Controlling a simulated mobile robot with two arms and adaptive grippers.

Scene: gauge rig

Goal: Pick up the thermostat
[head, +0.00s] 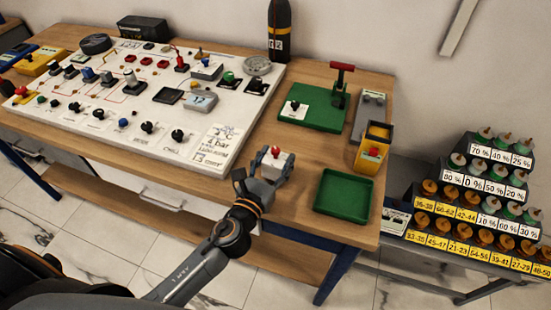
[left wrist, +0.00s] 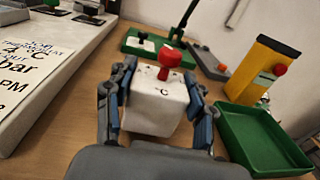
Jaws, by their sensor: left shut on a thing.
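The thermostat (head: 278,160) is a small white box with a red knob on top and "°C" on its face. It is at the front of the wooden table, between the white panel and the green tray. My left gripper (head: 266,166) is shut on it, with one finger on each side. In the left wrist view the thermostat (left wrist: 153,104) sits upright between the fingers of the gripper (left wrist: 160,100). I cannot tell whether its base touches the table. My right gripper is not in view.
The empty green tray (head: 343,211) lies just right of the thermostat. Behind it stand a yellow device (head: 372,148) and a green board (head: 315,117) with a red-handled press. The white panel (head: 185,118) with several knobs is at left. A rack of labelled weights (head: 480,203) stands far right.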

